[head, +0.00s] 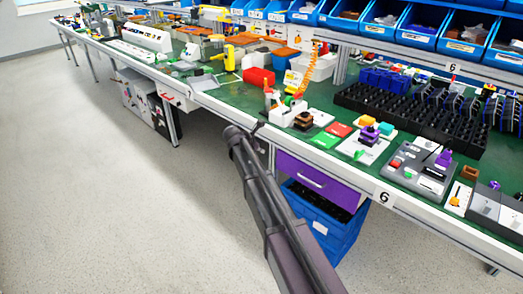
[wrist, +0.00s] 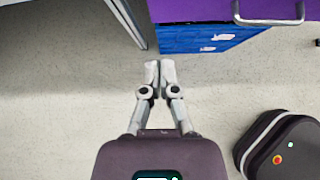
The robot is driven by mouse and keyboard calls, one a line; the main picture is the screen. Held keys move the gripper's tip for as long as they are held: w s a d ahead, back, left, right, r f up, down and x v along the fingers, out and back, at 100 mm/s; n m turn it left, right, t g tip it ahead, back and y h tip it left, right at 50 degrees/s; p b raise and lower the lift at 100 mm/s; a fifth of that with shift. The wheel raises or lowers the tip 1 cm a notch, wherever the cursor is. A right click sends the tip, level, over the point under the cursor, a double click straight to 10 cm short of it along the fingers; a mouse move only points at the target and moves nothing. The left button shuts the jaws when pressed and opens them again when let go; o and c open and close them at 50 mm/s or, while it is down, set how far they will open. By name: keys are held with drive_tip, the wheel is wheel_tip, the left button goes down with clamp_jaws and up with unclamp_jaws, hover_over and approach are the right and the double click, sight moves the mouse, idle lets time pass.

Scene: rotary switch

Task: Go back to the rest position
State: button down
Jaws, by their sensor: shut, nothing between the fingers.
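My gripper (wrist: 160,70) shows in the wrist view with its two pale fingers together and nothing between them. It points over the bare floor, short of a blue crate under the bench. In the head view my dark arm rises from the bottom edge toward the front edge of the bench; the fingers cannot be made out there. A grey control box (head: 408,181) with a red button and a purple knob (head: 444,158) sits on the bench at the right, apart from my arm. A small plate with an orange knob (head: 455,201) lies to its right.
The long green workbench (head: 222,92) carries black racks (head: 400,112), a red box (head: 258,78) and small fixtures. Below it are a purple drawer (head: 315,180) and the blue crate (head: 335,235), both also in the wrist view. The floor (head: 110,190) at left is clear.

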drive_tip(key=s+d+f+m+g+y, duration=0.2)
drive_tip(key=s+d+m, duration=0.2)
drive_tip(key=s+m, duration=0.6)
drive_tip(key=s+d+f+m+g+y, duration=0.25)
drive_tip(key=s+m, duration=0.45)
drive_tip(key=s, duration=0.6)
drive_tip(key=s+d+f+m+g+y, duration=0.15)
drive_tip(key=s+d+m, duration=0.35)
drive_tip(key=s+m, duration=0.5)
wheel_tip(320, 180, up, 20)
drive_tip(key=s+p, duration=0.1)
drive_tip(key=p, duration=1.9)
drive_tip(key=shift+a+r+n+y, duration=0.2)
drive_tip(key=shift+r+n+y, duration=0.05)
drive_tip(key=shift+n+y, duration=0.05)
